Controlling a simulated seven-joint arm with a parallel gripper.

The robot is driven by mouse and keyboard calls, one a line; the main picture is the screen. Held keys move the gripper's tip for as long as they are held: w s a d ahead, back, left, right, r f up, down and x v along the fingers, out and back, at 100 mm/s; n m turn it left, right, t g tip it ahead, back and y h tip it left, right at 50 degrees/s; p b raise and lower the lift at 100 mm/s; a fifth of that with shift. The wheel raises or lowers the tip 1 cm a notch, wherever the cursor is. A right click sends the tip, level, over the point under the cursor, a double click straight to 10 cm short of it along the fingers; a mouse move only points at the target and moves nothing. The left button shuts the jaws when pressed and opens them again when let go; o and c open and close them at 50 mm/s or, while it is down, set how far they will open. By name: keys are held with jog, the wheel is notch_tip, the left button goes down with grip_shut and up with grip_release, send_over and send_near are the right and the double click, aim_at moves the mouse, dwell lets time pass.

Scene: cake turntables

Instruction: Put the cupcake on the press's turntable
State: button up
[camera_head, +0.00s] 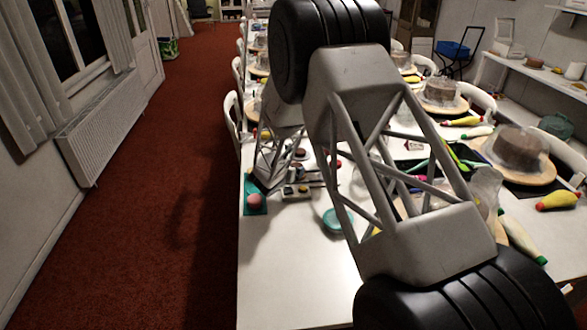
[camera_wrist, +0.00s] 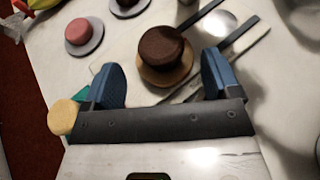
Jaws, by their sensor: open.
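In the wrist view my gripper (camera_wrist: 160,64) is open, with its two blue fingers wide apart. Between and just beyond the fingertips is a dark brown, round, flat-topped cake (camera_wrist: 164,46) on a tan disc (camera_wrist: 176,78); neither finger visibly touches it. A pink-topped round cake (camera_wrist: 81,31) sits on a grey disc (camera_wrist: 93,45) at upper left. I cannot tell which of these is the cupcake or which disc is the press's turntable. In the head view my arm hides the gripper and much of this area.
Under the brown cake lies a pale board (camera_wrist: 121,53) with dark bars (camera_wrist: 238,35) at its right. A yellow round piece (camera_wrist: 63,117) is by the left finger. The long white table (camera_head: 290,270) has bare room at its near left; larger cakes (camera_head: 519,148) stand at right.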

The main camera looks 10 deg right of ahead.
jog(key=v, duration=0.8)
jog(key=shift+d+r, duration=0.1)
dwell(0.7)
jog(key=s+d+r+m+g, duration=0.4)
jog(key=s+d+r+m, duration=0.35)
jog(key=s+r, duration=0.35)
jog(key=s+d+r+m+g, duration=0.3)
jog(key=s+d+r+m, duration=0.55)
jog(key=s, duration=0.45)
jog(key=s+a+r+m+y, duration=0.1)
jog(key=s+m, duration=0.3)
jog(key=s, duration=0.6)
jog(key=s+a+r+m+g+y, duration=0.1)
jog(key=s+a+r+m+y, duration=0.1)
jog(key=s, duration=0.7)
jog(key=s+a+r+m+y, duration=0.1)
jog(key=s+r+m+y, duration=0.2)
jog(key=s+m, duration=0.4)
jog(key=s+y, duration=0.1)
jog(key=s, duration=0.2)
jog(key=shift+s+a+r+g, duration=0.15)
jog(key=shift+s+r+g, duration=0.15)
jog(key=shift+r, duration=0.05)
